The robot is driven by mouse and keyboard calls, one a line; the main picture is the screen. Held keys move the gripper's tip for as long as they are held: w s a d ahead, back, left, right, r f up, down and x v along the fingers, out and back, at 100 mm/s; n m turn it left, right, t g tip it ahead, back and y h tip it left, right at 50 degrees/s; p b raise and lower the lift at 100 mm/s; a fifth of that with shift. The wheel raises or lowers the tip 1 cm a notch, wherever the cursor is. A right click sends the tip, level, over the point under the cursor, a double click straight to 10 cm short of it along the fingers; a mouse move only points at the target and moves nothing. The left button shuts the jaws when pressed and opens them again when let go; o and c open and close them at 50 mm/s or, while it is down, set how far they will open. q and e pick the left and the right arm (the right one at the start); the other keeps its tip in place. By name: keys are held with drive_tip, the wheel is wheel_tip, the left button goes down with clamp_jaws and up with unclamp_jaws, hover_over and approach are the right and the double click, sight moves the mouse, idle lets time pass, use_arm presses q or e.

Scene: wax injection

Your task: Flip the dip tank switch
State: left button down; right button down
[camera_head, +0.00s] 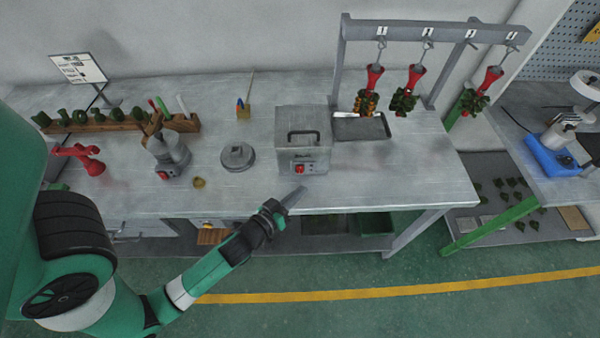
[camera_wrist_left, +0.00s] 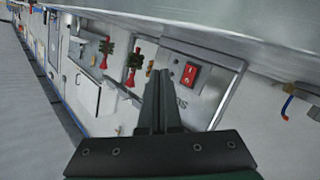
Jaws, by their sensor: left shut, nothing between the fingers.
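The dip tank (camera_head: 290,145) is a grey metal box with a black handle on its lid, standing on the workbench. Its red switch (camera_head: 300,169) is low on the front face. In the left wrist view the red switch (camera_wrist_left: 189,75) sits on a small plate on the tank front (camera_wrist_left: 208,100), right of the fingertips. My left gripper (camera_head: 299,193) is shut and empty, in front of the tank and a little below the switch in the head view. Its closed fingers (camera_wrist_left: 158,80) point toward the tank front; whether they touch it cannot be told. My right gripper is not in view.
The workbench (camera_head: 420,170) is clear right of the tank. A round grey lid-like piece (camera_head: 238,157) and a grey pot (camera_head: 168,150) stand to the left. A dark tray (camera_head: 360,128) lies behind right, under a rack (camera_head: 432,32) of hanging red-topped wax trees.

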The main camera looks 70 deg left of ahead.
use_arm(q)
drive_tip(key=shift+s+d+f+b, duration=0.1)
drive_tip(key=shift+s+d+b, duration=0.25)
drive_tip(key=shift+b, duration=0.45)
drive_tip(key=shift+w, duration=0.1)
drive_tip(key=shift+d, duration=0.1)
